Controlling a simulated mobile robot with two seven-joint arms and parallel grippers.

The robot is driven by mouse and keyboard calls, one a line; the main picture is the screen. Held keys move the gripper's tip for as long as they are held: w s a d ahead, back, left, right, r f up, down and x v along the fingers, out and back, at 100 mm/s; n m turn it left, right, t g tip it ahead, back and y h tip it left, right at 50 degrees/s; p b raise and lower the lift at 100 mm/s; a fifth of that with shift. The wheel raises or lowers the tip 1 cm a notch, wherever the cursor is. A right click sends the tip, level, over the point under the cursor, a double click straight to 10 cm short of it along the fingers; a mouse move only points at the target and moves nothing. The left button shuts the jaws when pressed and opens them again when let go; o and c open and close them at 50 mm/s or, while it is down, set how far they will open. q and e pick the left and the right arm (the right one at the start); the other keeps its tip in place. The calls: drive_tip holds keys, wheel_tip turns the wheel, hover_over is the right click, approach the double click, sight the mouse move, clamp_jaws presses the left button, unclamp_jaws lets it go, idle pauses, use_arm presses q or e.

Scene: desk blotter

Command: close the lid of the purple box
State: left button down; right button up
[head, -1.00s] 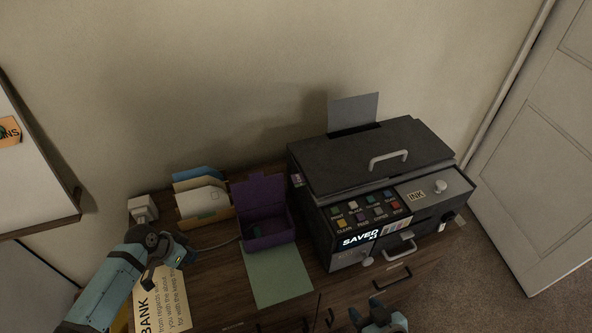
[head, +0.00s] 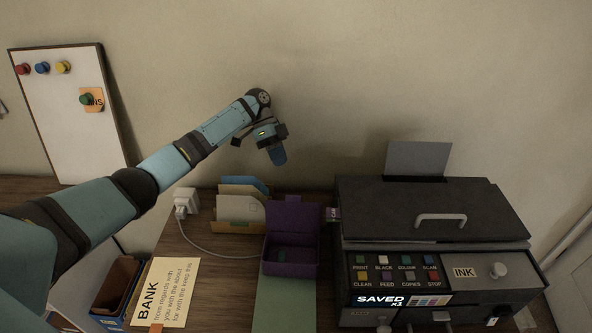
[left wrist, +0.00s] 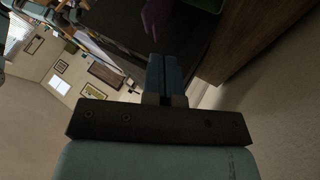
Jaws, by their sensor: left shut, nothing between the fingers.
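The purple box (head: 290,269) stands on the wooden desk with its lid (head: 291,218) raised upright at the back. A small dark green item (head: 308,257) lies inside it. My left gripper (head: 278,156) is shut and empty, in the air above and behind the box, clear of the lid. In the left wrist view the shut blue fingers (left wrist: 165,72) show at the middle, and a purple part, likely the lid (left wrist: 155,18), is at the top. My right gripper is out of view.
A black printer (head: 430,230) stands close to the right of the box. A letter holder (head: 240,207) with envelopes is behind left. A green sheet (head: 285,300) lies in front of the box. A white plug (head: 186,200) with a cable and a BANK card (head: 166,290) lie left.

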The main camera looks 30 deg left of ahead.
use_arm(q)
drive_tip(key=p, duration=0.1)
approach(297, 206)
wheel_tip(297, 206, down, 3)
drive_tip(key=d, duration=0.2)
drive_tip(key=shift+s+d+f, duration=0.1)
drive_tip(key=shift+s+f, duration=0.35)
drive_tip(key=shift+f, duration=0.05)
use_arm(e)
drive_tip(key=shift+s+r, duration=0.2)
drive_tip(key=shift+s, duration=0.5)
use_arm(q)
drive_tip(key=shift+r, duration=0.1)
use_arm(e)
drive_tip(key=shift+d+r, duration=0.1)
